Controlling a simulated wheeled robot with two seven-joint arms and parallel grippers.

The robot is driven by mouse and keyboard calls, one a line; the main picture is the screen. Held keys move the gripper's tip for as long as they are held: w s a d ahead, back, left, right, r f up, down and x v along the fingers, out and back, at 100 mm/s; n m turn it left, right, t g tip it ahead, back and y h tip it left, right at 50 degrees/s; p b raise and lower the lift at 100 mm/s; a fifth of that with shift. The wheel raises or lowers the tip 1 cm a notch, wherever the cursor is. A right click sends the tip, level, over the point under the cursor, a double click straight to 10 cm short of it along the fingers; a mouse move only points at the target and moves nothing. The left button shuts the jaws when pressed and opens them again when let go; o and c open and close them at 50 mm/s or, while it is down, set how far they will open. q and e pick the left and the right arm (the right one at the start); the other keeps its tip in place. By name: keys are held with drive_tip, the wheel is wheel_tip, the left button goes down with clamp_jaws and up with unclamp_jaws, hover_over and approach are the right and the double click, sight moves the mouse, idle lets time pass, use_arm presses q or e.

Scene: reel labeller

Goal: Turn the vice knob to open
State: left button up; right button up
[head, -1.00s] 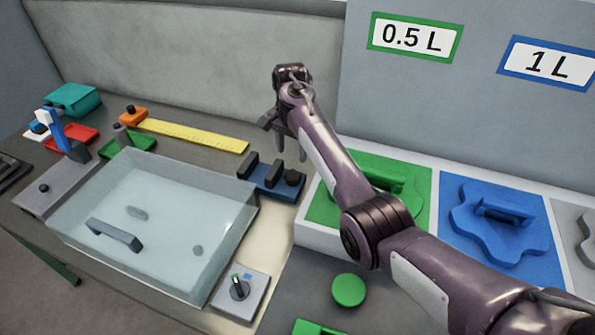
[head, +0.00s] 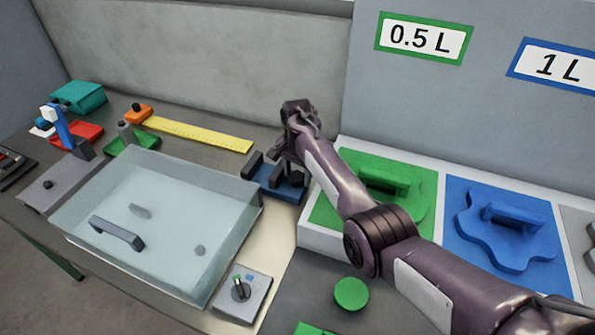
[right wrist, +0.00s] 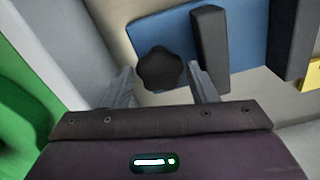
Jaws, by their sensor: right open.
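The vice has a blue base (head: 265,191) with two dark upright jaws, and sits on the table right of the clear-lidded box. In the right wrist view its dark lobed knob (right wrist: 160,69) lies between the fingertips of my right gripper (right wrist: 162,88). The fingers are open, one on each side of the knob, with gaps showing. One dark vice jaw (right wrist: 209,50) stands just beyond the right finger. In the head view my right gripper (head: 290,170) comes down over the knob end of the vice and hides the knob. My left gripper is not in view.
The clear-lidded box (head: 150,225) stands left of the vice. A green tray (head: 335,205) is close on the right, beside a blue one (head: 500,225). A yellow ruler (head: 200,135) lies behind. A small switch box (head: 241,293) sits in front.

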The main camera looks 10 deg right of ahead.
drive_tip(key=c, duration=0.7)
drive_tip(key=shift+r, duration=0.1)
drive_tip(key=shift+n, duration=0.3)
drive_tip(key=n+p, duration=0.1)
drive_tip(key=n, duration=0.1)
drive_tip(key=shift+r+n, duration=0.1)
drive_tip(key=shift+n, duration=0.3)
drive_tip(key=n+p, duration=0.1)
drive_tip(key=n, duration=0.2)
drive_tip(key=shift+w+n, duration=0.1)
drive_tip(key=shift+n, duration=0.2)
drive_tip(key=n+p, duration=0.1)
drive_tip(key=n, duration=0.3)
drive_tip(key=shift+n, duration=0.3)
drive_tip(key=n, duration=0.5)
drive_tip(key=shift+a, duration=0.1)
drive_tip(key=shift+n, duration=0.3)
